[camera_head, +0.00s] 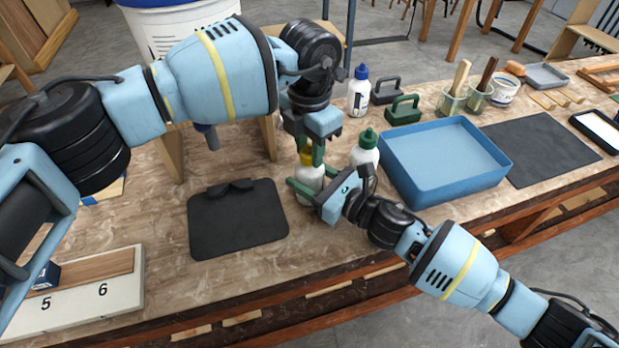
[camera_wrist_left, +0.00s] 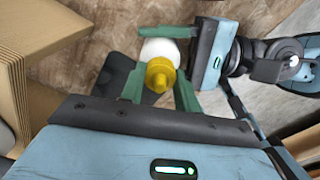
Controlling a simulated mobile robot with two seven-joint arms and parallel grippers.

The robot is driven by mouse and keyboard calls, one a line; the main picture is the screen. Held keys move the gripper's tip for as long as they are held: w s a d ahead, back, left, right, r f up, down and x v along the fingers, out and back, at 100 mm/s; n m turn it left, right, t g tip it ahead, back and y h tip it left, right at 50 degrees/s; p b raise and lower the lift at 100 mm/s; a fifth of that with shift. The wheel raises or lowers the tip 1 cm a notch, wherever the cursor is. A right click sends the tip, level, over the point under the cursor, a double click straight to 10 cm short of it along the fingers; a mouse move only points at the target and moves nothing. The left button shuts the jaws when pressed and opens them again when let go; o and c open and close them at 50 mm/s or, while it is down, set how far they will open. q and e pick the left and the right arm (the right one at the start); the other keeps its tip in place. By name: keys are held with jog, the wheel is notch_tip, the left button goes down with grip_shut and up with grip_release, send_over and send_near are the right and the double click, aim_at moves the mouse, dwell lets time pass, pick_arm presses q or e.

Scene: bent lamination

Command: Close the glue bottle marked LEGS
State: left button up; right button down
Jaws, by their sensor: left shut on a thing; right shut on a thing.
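A white glue bottle (camera_head: 309,178) with a yellow cap (camera_head: 306,157) stands upright at the middle of the bench; no marking on it is readable. My left gripper (camera_head: 313,154) points down from above and is shut on the yellow cap. My right gripper (camera_head: 306,188) comes in from the right, low down, and is shut around the white body. In the left wrist view the yellow cap (camera_wrist_left: 160,76) sits between my left fingers, over the white body (camera_wrist_left: 158,50). I cannot tell how tightly the cap sits.
A green-capped bottle (camera_head: 366,151) stands close behind my right gripper, and a blue-capped bottle (camera_head: 359,92) farther back. A blue tray (camera_head: 445,191) is to the right. A dark clipboard-like mat (camera_head: 237,220) lies to the left. Brown upright panels (camera_head: 170,157) stand behind my left arm.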

aim_at(321, 184)
pick_arm(q)
jog(key=o, duration=1.2)
notch_tip(321, 184, up, 12)
jog(key=shift+r, duration=0.1)
pick_arm(e)
jog(key=shift+c, duration=2.4)
grip_release()
jog(key=v, duration=0.6)
jog(key=shift+s+d+f, duration=0.1)
jog(key=shift+s+d, duration=0.05)
pick_arm(q)
jog(key=shift+f, duration=0.45)
pick_arm(e)
jog(key=shift+s+d, duration=0.45)
jog(key=shift+d, duration=0.1)
